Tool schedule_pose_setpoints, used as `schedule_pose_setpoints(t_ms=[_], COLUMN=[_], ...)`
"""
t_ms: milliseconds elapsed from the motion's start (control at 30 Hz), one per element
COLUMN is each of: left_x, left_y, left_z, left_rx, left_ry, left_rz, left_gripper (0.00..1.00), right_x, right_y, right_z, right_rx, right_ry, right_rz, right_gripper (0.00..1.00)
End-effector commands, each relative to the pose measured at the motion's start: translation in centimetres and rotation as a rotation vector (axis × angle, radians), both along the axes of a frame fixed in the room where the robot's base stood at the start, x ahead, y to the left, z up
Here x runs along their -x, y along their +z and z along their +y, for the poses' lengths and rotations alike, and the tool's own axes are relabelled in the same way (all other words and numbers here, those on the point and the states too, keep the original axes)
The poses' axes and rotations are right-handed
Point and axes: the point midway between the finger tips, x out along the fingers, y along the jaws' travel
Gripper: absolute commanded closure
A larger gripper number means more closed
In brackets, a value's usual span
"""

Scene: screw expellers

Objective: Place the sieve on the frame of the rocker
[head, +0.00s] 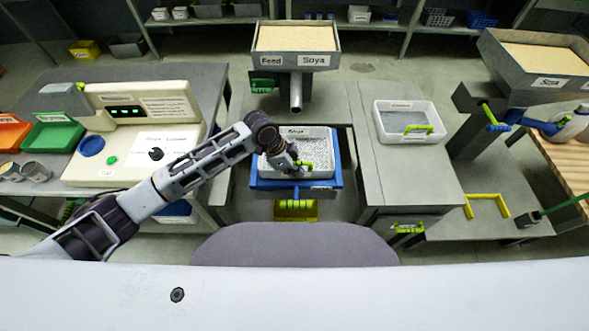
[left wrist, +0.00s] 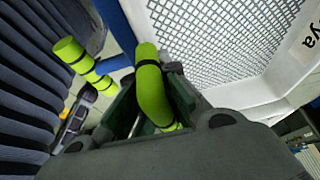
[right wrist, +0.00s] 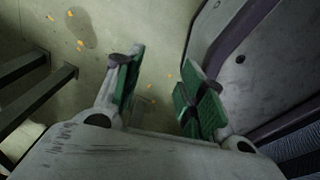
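The white-rimmed Soya sieve (head: 297,142) with its mesh floor is over the blue frame of the rocker (head: 336,166); I cannot tell whether it rests fully on it. My left gripper (head: 297,164) is at the sieve's front, at its lime-green handle. In the left wrist view, the gripper (left wrist: 150,90) has the handle (left wrist: 149,70) between its fingers and looks shut on it. The sieve's mesh (left wrist: 225,35) is just beyond. My right gripper (right wrist: 160,90) is open and empty above the floor, outside the head view.
A second white sieve (head: 405,120) with a green handle lies on the right-hand table. The Soya feed hopper (head: 297,42) and its spout stand behind the rocker. A control console (head: 140,130) is at left.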

Motion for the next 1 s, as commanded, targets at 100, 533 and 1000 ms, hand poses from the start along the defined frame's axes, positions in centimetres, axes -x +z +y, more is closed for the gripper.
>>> schedule_pose_setpoints(t_ms=[100,533,1000], left_x=[0.0,0.0,-0.1], left_y=[-0.1,-0.2,1.7], left_z=[0.0,0.0,0.8], left_rx=[0.001,0.0,-0.001], left_ry=[0.0,0.0,0.001], left_rz=[-0.001,0.0,-0.003], left_gripper=[1.0,0.73,0.73], right_x=[0.0,-0.1,-0.1], right_y=[0.0,0.2,0.2], right_z=[-0.1,-1.6,-1.0], right_rx=[0.001,0.017,0.011], right_ry=[0.0,0.005,0.003], right_rz=[0.0,0.0,0.0], right_gripper=[0.6,0.6,0.6])
